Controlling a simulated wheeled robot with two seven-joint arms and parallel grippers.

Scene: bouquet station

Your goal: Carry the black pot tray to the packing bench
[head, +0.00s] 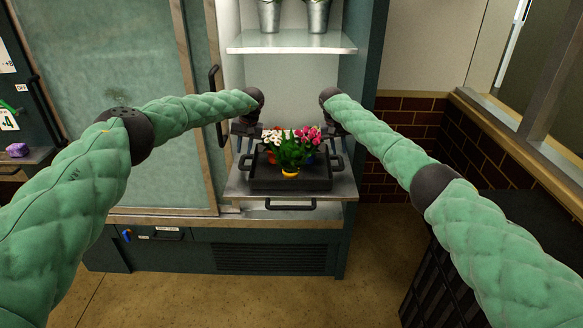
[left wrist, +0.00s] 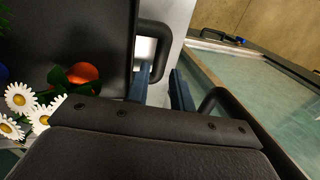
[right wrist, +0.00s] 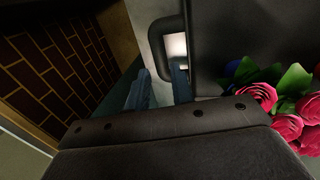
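The black pot tray (head: 265,184) sits on the lower shelf of an open cabinet, with a loop handle at each end. It holds white daisies (head: 271,136), pink roses (head: 309,134) and a leafy plant in a yellow pot (head: 290,173). My left gripper (head: 245,140) is above the tray's left handle; in the left wrist view its fingers (left wrist: 160,90) are apart near the handle (left wrist: 160,42). My right gripper (head: 331,138) is above the right handle; in the right wrist view its fingers (right wrist: 160,90) are apart near that handle (right wrist: 157,42). I cannot tell whether either touches.
An upper shelf (head: 290,43) with metal buckets (head: 318,15) is above the tray. A sliding glass door (head: 120,100) stands to the left, with a dark door handle (head: 217,100) near my left arm. A dark slatted crate (head: 430,280) stands at the lower right. Floor between is clear.

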